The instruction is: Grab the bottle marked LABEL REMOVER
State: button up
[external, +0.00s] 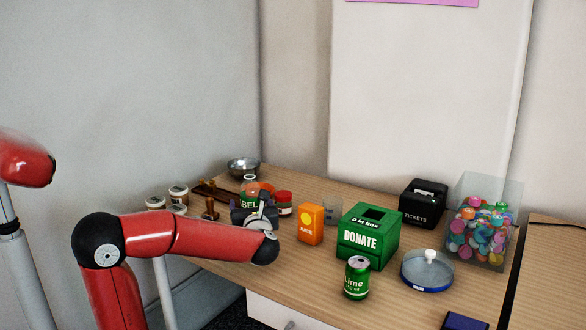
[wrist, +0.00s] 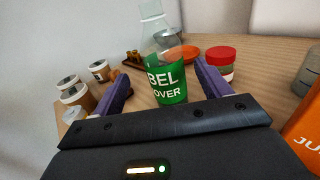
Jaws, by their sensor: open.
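The bottle marked LABEL REMOVER (wrist: 166,82) is clear with a green label; "BEL" and "OVER" show in the wrist view. It stands upright on the wooden table. In the external view the bottle (external: 249,197) is partly hidden behind my gripper (external: 254,208). In the wrist view my gripper (wrist: 163,88) is open, one purple finger on each side of the bottle's label. I cannot tell whether either finger touches it. The bottle's lower part is hidden by the gripper body.
A red-lidded jar (wrist: 221,60) stands right of the bottle, and an orange juice box (external: 311,224) is further right. Several small jars (wrist: 75,93) stand to the left. A green donate box (external: 368,236) and a lime can (external: 356,279) are further right on the table (external: 300,262).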

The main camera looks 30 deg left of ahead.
aim_at(249, 196)
jog(key=x, duration=0.7)
jog(key=shift+w+f, duration=0.4)
jog(key=c, duration=1.2)
